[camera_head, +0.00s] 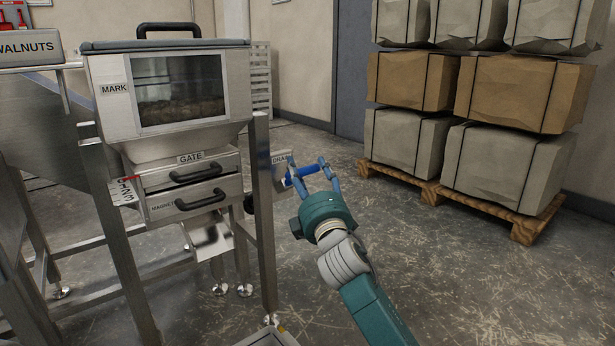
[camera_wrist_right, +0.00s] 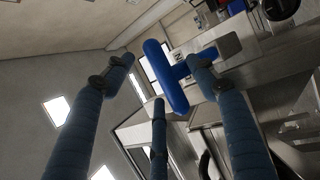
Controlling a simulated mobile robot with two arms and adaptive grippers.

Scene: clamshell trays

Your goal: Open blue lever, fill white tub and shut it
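The blue lever (camera_head: 302,171) sticks out from the right side of the steel hopper machine, by a plate marked with a partly hidden label. In the right wrist view it is a blue T-shaped handle (camera_wrist_right: 166,76). My right gripper (camera_head: 308,166) is at the lever with its fingers spread. In the wrist view the fingers (camera_wrist_right: 160,85) stand on either side of the handle, not closed on it; whether one touches it I cannot tell. My left gripper is out of view. A pale tray edge (camera_head: 268,338) shows at the bottom; I cannot tell whether it is the white tub.
The hopper machine (camera_head: 112,110) has a window, a GATE drawer (camera_head: 190,176) and a MAGNET drawer (camera_head: 188,204), with a metal spout (camera_head: 208,241) below. A steel leg (camera_head: 262,215) stands left of my gripper. Floor between is clear.

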